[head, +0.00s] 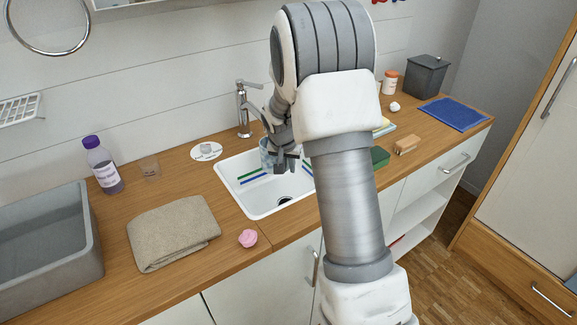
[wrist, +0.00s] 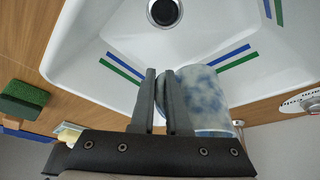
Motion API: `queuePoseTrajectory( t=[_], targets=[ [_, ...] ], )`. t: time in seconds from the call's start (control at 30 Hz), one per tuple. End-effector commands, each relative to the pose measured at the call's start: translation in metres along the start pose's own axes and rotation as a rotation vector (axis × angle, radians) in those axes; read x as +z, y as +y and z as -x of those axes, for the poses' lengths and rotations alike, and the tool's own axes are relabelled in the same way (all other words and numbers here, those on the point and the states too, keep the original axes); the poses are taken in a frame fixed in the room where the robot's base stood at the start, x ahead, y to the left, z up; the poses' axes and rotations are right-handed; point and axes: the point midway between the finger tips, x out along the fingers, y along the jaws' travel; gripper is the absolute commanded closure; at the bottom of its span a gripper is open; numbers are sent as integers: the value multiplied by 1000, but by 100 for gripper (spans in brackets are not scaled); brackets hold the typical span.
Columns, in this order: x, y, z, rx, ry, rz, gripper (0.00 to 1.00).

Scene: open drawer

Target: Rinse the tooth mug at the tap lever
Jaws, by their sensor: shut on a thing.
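The tooth mug, white with mottled blue (wrist: 205,98), is at my gripper (wrist: 160,76) in the wrist view. The two fingers are close together at the mug's left side; whether they hold its wall or handle I cannot tell. In the head view the mug (head: 266,151) is partly hidden by my gripper (head: 284,162), over the back part of the white sink (head: 262,206). The chrome tap (head: 242,110) stands behind the sink, with its lever (head: 252,85) on top. The tap is left of and behind the mug. I see no water running.
A drain (wrist: 164,11) and blue and green stripes show in the basin. A green sponge (head: 379,157), brush (head: 407,144) and blue cloth (head: 453,113) lie right.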

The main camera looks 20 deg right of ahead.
Motion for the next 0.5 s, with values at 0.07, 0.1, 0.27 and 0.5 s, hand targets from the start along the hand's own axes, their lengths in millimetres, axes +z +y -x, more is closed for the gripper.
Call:
queuePoseTrajectory(
  t=[0.07, 0.1, 0.27, 0.5],
  targets=[
    [-1, 0, 1, -1, 2, 0, 100],
    [-1, 0, 1, -1, 2, 0, 100],
    [-2, 0, 0, -1, 2, -1, 100],
    [-8, 5, -2, -1, 2, -2, 100]
  ],
)
